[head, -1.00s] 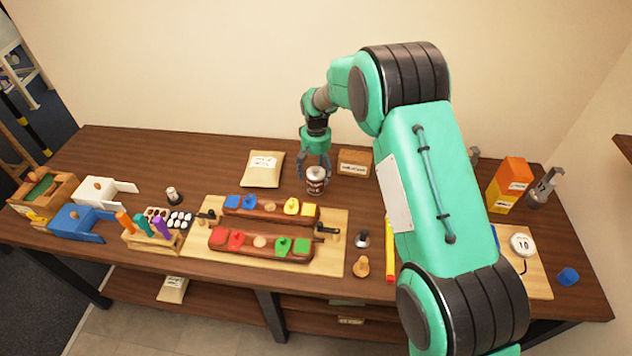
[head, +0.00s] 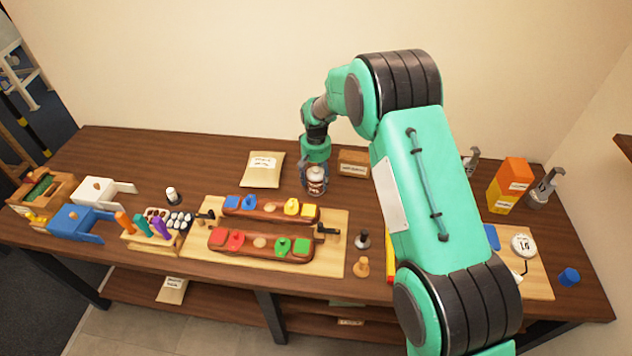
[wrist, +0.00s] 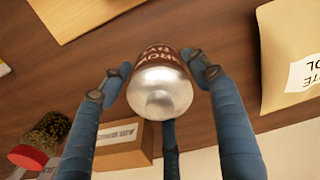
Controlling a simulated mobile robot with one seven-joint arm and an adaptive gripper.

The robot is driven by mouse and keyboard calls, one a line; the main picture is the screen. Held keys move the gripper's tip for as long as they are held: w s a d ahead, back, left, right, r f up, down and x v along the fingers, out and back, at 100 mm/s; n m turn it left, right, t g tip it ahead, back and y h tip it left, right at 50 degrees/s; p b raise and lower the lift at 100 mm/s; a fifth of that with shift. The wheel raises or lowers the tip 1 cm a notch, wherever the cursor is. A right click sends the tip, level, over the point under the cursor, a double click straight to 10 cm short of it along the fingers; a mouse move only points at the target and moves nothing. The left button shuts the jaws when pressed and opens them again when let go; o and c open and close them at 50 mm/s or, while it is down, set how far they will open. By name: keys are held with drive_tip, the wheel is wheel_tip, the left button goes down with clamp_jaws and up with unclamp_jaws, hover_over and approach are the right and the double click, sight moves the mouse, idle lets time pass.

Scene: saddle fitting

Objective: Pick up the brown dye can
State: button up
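The brown dye can (head: 316,181) stands upright on the table behind the wooden board, with a brown label and a silver top. In the wrist view the can (wrist: 160,88) sits between my fingers, its label partly readable. My gripper (head: 314,172) is lowered over the can from above. In the wrist view my gripper (wrist: 160,80) has its blue fingers spread around the can, with a narrow gap visible beside the fingertips. I cannot tell that any finger presses on it.
A cardboard box (head: 353,163) stands close behind the can on the right. A paper packet (head: 263,169) lies to the left. The wooden board (head: 338,240) with coloured pieces lies in front. A red-lidded jar (wrist: 40,140) shows in the wrist view.

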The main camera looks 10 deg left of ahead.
drive_tip(key=c, duration=1)
drive_tip(key=shift+r, duration=0.15)
drive_tip(key=shift+r+p, duration=0.55)
drive_tip(key=shift+r, duration=4.4)
